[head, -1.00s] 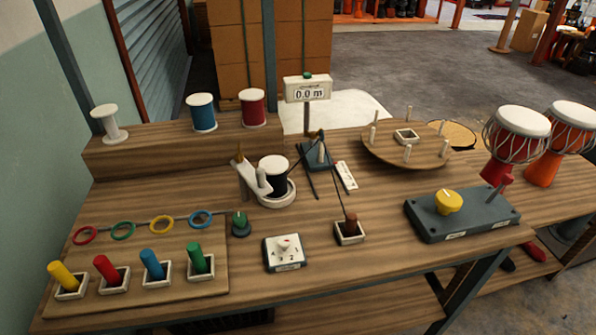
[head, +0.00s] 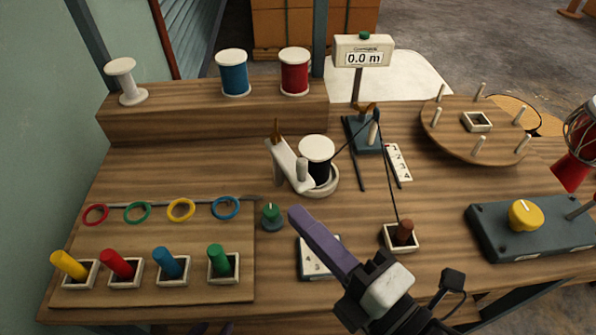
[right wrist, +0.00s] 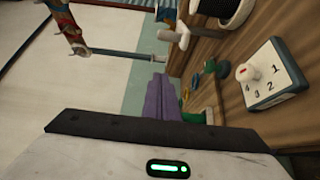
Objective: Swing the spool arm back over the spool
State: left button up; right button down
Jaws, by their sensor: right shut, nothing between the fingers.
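The white spool arm (head: 286,160) stands swung out at the front left of the black spool (head: 318,164), beside it and not over it. It has an upright peg at its near end and a brown tip at its pivot. The spool sits on a round white base. In the right wrist view the arm (right wrist: 174,36) shows at the top, left of the spool (right wrist: 236,10). My right gripper (head: 297,214), with purple fingers, is shut and empty, in front of the spool arm and apart from it. My left gripper (head: 213,328) barely shows at the bottom edge, its tips apart.
A white dial box (head: 318,262) lies partly hidden under my right gripper. A green knob (head: 271,215) stands left of the fingers. Colored pegs and rings fill the left board (head: 150,228).

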aim_at(300, 183)
jog(key=p+x, duration=0.2)
jog(key=x, duration=0.6)
jog(key=d, duration=0.2)
jog(key=w+d, duration=0.1)
jog(key=d, duration=0.1)
